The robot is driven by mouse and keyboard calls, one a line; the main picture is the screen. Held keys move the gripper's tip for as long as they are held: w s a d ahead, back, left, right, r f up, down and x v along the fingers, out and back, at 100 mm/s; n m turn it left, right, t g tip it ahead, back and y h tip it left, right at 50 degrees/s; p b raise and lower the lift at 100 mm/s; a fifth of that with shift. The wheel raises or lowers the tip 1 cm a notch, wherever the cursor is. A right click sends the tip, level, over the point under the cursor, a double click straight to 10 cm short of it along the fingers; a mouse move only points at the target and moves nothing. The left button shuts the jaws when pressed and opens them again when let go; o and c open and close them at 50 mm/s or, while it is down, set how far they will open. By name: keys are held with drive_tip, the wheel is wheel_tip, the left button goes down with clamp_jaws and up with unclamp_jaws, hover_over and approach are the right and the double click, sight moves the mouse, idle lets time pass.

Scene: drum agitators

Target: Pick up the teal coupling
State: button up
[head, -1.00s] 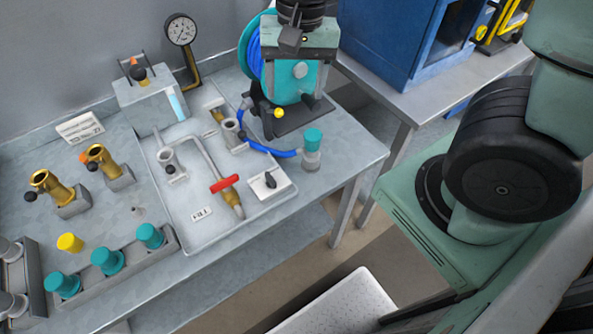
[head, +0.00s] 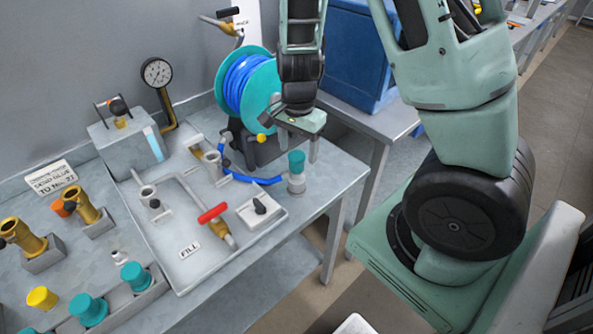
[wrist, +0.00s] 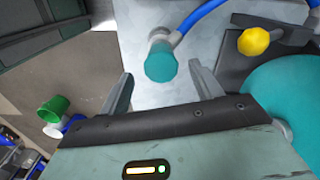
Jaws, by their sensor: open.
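A teal coupling (head: 296,161) tops a grey upright fitting near the table's right edge, by the end of a blue hose. In the wrist view, the teal coupling (wrist: 160,63) lies between and a little beyond my two fingertips, with the grey fitting behind it. My gripper (head: 300,140) is open and empty, pointing down above and close to the coupling. I see no contact. More teal couplings (head: 88,309) stand in a grey rack at the lower left.
A teal reel (head: 231,70) of blue hose (head: 249,82) stands just behind. A yellow knob (wrist: 254,41) is right of the coupling in the wrist view. A tray (head: 180,279) with pipework and a red-handled valve (head: 213,213) lies left. A gauge (head: 157,73) stands at the back.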

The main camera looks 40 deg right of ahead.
sight(297, 167)
drive_tip(key=shift+w+a+f, duration=0.1)
drive_tip(key=shift+f, duration=3.25)
drive_tip(key=c, duration=1.3)
